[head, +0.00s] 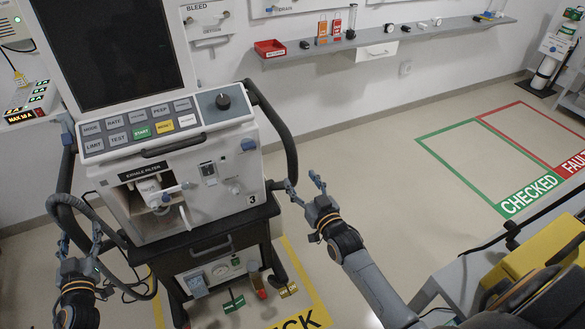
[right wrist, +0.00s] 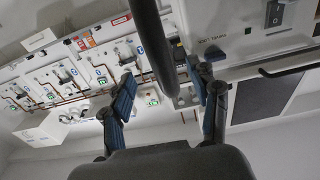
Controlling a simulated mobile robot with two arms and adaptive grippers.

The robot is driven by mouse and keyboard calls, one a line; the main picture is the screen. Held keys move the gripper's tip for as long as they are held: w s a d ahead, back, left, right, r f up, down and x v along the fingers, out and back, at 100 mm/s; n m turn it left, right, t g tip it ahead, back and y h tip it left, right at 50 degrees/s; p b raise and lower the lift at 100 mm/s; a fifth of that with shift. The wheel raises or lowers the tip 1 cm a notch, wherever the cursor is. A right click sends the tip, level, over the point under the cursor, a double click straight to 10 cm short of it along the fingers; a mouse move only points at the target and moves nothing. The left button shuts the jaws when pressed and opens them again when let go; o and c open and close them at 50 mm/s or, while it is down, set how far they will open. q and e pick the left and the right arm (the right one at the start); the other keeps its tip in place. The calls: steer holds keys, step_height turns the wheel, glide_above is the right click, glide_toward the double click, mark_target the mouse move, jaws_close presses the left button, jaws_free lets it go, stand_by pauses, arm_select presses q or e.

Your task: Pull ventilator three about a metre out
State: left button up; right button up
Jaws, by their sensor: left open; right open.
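Ventilator three (head: 225,225), a white unit marked 3 on a dark wheeled cart, stands at centre left in the head view. It has a dark screen and black side handles. My right gripper (head: 304,186) is open beside the lower end of the right side handle (head: 285,135). In the right wrist view a black bar (right wrist: 150,45) runs between the open fingers (right wrist: 160,90), with no clear grip on it. My left gripper (head: 80,240) is open near the left side handle (head: 66,175) and a grey hose. Whether it touches either is unclear.
Green, red and yellow pedals (head: 234,302) sit at the cart's foot, inside a yellow floor outline (head: 305,280). Open floor lies right, with a green CHECKED box (head: 450,150) and a red FAULT box (head: 520,125). A wall shelf (head: 400,38) runs behind. A trolley (head: 480,265) stands lower right.

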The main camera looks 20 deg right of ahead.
mark_target(295, 172)
steer(key=shift+w, duration=3.3)
arm_select(q)
jaws_close()
arm_select(e)
jaws_close()
steer(key=shift+f, duration=0.1)
